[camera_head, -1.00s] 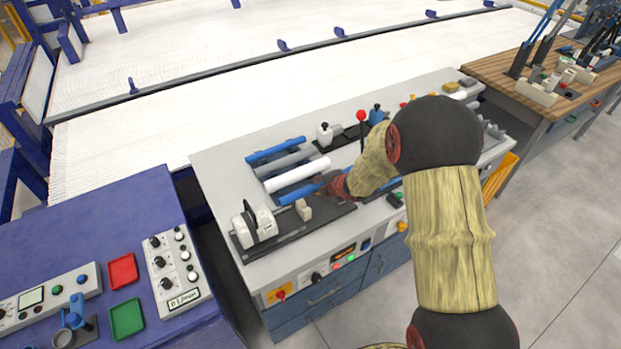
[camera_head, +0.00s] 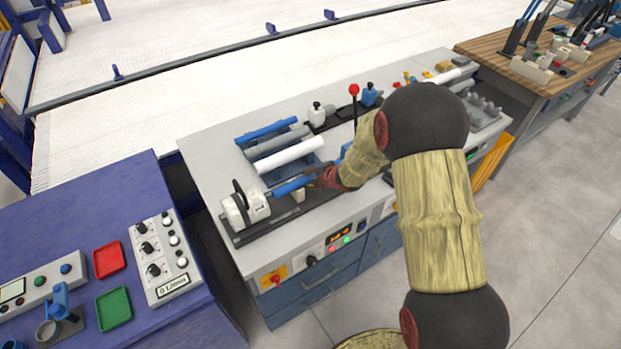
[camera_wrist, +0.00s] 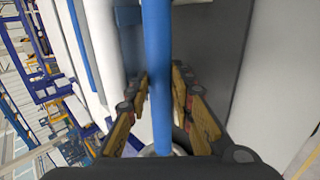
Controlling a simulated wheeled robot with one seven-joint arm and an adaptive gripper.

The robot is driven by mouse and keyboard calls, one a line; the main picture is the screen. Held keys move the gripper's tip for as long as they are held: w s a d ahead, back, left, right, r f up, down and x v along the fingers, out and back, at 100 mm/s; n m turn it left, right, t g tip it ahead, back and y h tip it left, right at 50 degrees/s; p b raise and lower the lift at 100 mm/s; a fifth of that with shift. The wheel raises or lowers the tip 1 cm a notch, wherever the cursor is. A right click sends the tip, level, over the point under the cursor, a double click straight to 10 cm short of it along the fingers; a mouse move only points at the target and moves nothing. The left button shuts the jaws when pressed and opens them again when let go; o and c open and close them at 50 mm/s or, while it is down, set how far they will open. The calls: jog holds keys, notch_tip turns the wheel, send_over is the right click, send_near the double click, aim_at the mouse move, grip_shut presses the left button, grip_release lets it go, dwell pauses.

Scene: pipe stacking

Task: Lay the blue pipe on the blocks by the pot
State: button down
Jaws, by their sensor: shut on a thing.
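My gripper (camera_head: 318,177) is shut on a blue pipe (camera_head: 291,187) above the black base on the grey bench. In the wrist view the blue pipe (camera_wrist: 158,60) runs lengthwise between the fingers (camera_wrist: 163,88). The pipe's left end is close to a white clamp machine (camera_head: 240,209); whether they touch is unclear. A small beige block (camera_head: 298,195) is just below the pipe. Beige blocks (camera_head: 530,68) lie on the wooden bench at the upper right. Which blocks and pot the task means is unclear.
A rack behind the gripper holds another blue pipe (camera_head: 266,131), a grey pipe (camera_head: 277,143) and a white pipe (camera_head: 291,155). A lever with a red knob (camera_head: 354,90) stands behind the arm. Red (camera_head: 109,260) and green (camera_head: 114,309) trays lie on the blue desk.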

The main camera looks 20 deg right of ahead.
jog(key=c, duration=1.5)
grip_release()
jog(key=shift+r, duration=0.1)
